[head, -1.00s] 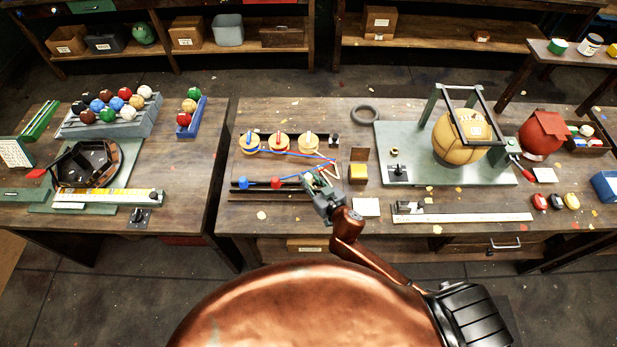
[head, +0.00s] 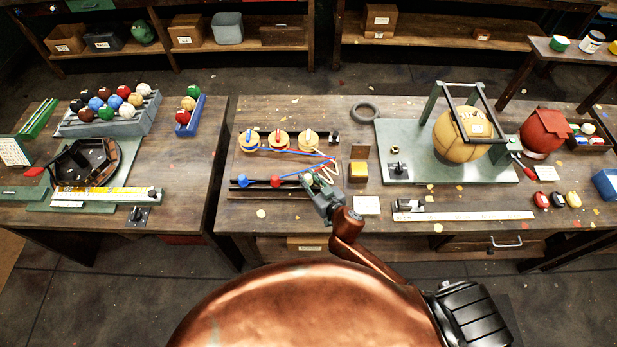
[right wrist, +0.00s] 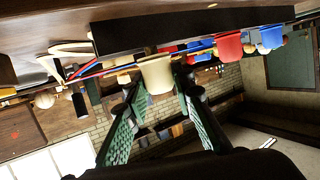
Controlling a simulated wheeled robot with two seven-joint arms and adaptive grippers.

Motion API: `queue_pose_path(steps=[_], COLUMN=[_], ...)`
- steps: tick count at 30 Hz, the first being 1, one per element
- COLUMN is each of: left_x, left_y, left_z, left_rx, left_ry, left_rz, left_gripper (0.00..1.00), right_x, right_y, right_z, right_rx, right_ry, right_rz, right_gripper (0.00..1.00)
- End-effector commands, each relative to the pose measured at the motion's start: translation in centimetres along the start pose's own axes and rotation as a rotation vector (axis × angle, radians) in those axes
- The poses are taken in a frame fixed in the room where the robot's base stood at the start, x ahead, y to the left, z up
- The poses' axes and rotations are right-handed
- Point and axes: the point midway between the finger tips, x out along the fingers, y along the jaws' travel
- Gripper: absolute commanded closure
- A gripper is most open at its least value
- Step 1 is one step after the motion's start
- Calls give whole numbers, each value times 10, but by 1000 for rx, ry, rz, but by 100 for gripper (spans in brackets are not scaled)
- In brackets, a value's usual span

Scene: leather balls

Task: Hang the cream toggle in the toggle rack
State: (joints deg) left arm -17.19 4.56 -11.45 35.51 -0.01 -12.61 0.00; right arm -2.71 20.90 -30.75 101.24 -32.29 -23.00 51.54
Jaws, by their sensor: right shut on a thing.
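The cream toggle (right wrist: 155,75) shows in the right wrist view as a cream cup-like piece between the green finger pads of my right gripper (right wrist: 155,110). My right gripper (head: 316,182) is shut on it at the right end of the toggle rack (right wrist: 190,30), a dark bar. In the head view the fingers mostly hide the toggle. The blue toggle (head: 242,181) and the red toggle (head: 276,181) sit along the rack to the left of my gripper. Whether the cream toggle touches the rack I cannot tell. My left gripper is not in view.
Three cream spools (head: 281,140) stand behind the rack, with blue, red and cream cords running toward the toggles. A small box with a yellow block (head: 358,171) stands close right of my gripper. A white card (head: 366,205) and a long ruler (head: 470,215) lie to the right.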

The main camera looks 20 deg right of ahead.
Motion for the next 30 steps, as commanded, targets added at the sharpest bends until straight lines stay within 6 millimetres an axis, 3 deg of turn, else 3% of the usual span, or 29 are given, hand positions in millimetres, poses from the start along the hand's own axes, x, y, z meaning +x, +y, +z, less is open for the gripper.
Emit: queue_pose_path(steps=[13,14,15,22,30], left_x=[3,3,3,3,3], left_y=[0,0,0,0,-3], left_z=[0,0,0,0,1], left_rx=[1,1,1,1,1], left_ry=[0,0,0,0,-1], left_rz=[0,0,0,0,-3], left_gripper=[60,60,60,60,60], right_x=[2,2,2,1,1], right_y=[0,0,0,0,0], right_z=[5,5,5,5,5], right_rx=[1,1,1,0,0], right_ry=[0,0,0,0,-1], right_rz=[0,0,0,0,0], right_gripper=[99,76,73,58,57])
